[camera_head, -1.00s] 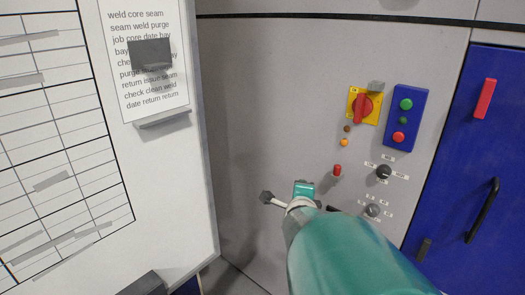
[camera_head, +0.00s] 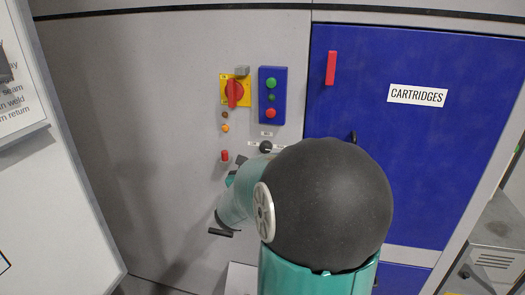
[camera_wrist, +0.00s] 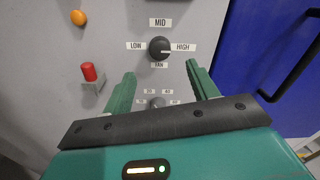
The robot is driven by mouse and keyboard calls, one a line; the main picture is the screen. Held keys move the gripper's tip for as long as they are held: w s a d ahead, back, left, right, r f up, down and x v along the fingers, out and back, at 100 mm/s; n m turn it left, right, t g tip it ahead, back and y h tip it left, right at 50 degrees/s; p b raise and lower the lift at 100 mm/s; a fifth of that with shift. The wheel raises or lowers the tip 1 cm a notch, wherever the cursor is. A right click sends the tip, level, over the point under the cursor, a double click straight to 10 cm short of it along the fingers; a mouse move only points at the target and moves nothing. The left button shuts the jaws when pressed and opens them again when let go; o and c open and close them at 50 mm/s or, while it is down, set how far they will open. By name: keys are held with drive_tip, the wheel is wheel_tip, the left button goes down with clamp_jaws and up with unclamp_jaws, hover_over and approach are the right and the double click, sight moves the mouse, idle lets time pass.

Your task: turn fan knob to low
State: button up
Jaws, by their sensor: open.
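The fan knob (camera_wrist: 159,49) is a round dark knob on the grey panel, with LOW at its left, MID above, HIGH at its right and FAN below. A pale mark on it points right, toward HIGH. In the head view the knob (camera_head: 265,147) shows just above my arm. My gripper (camera_wrist: 160,70) is open and empty in the wrist view. Its two green fingers reach toward the panel, one on each side below the knob, and appear apart from it. In the head view my arm covers much of the gripper.
A second, smaller dial (camera_wrist: 157,103) with number labels sits below, partly hidden by my gripper. A red switch (camera_wrist: 88,72) juts out at left. A red-yellow rotary switch (camera_head: 235,91) and blue button box (camera_head: 272,95) are above. A blue door (camera_head: 420,140) stands right.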

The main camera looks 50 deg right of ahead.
drive_tip(key=x, duration=0.9)
drive_tip(key=shift+w+d, duration=0.2)
drive_tip(key=c, duration=1)
